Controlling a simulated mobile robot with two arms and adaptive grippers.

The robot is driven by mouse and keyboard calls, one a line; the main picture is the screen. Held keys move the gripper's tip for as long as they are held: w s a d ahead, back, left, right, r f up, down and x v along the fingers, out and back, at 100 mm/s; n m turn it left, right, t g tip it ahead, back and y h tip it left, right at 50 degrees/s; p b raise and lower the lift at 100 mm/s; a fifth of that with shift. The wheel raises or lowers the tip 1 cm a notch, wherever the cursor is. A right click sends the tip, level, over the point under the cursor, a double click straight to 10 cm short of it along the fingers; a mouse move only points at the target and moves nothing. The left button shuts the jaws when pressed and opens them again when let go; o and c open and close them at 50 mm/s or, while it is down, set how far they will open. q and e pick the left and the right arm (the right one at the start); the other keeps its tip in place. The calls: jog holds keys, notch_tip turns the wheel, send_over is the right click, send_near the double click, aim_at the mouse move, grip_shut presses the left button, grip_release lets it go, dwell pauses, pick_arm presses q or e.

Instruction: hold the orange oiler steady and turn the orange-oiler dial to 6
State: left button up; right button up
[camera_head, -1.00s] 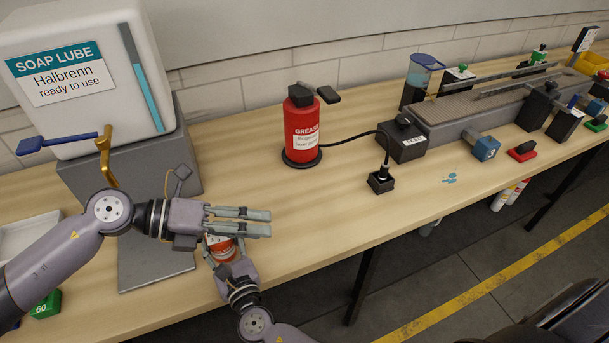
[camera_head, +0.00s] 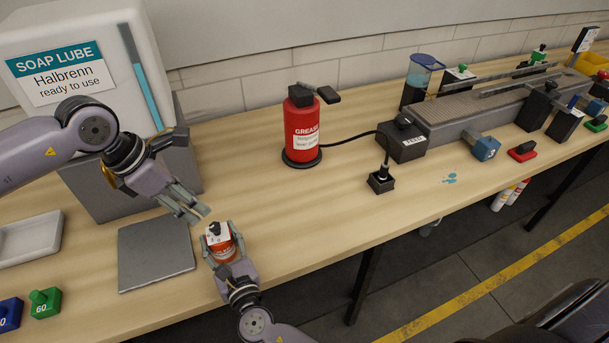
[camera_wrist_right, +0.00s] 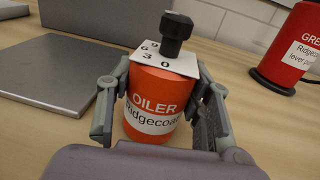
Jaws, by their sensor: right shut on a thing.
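The orange oiler (camera_head: 224,249) is a small can with a white label, standing upright near the table's front edge. My right gripper (camera_head: 221,240) is shut around its sides. In the right wrist view, the oiler (camera_wrist_right: 153,108) reads "OILER Ridgecoat". On its top are a white plate (camera_wrist_right: 157,62) with the numerals 6, 9, 3 and 0 and a black dial knob (camera_wrist_right: 175,32). Where the knob points is not clear. My left gripper (camera_head: 200,215) is empty and appears open, its fingers slightly apart, up and left of the oiler, not touching it.
A grey plate (camera_head: 155,255) lies left of the oiler. The soap lube tank (camera_head: 75,70) stands behind it. A red grease can (camera_head: 301,130) with a black hose stands to the right. Green (camera_head: 45,303) and blue (camera_head: 8,313) blocks sit at lower left.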

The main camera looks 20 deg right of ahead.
pick_arm(q)
jog(key=s+d+r+g+h, duration=0.1)
jog(key=s+d+h, duration=0.25)
jog(key=d, duration=0.25)
jog(key=s+d+g+h, duration=0.1)
jog(key=s+d+h, duration=0.1)
jog(key=s+d, duration=0.3)
jog(key=s+d+r+n+h, duration=0.2)
jog(key=d+r+n+h, duration=0.2)
jog(key=d+r+h, duration=0.2)
jog(key=shift+s+d+r+h, duration=0.35)
jog(key=shift+d+r, duration=0.45)
jog(key=shift+r, duration=0.2)
jog(key=m+t+y, duration=0.2)
jog(key=m+t, duration=1)
jog(key=m, duration=2.3)
send_near(211, 229)
jog(key=x, duration=0.9)
jog(key=shift+w+d, duration=0.15)
jog(key=shift+d, duration=0.15)
jog(key=shift+c, duration=0.2)
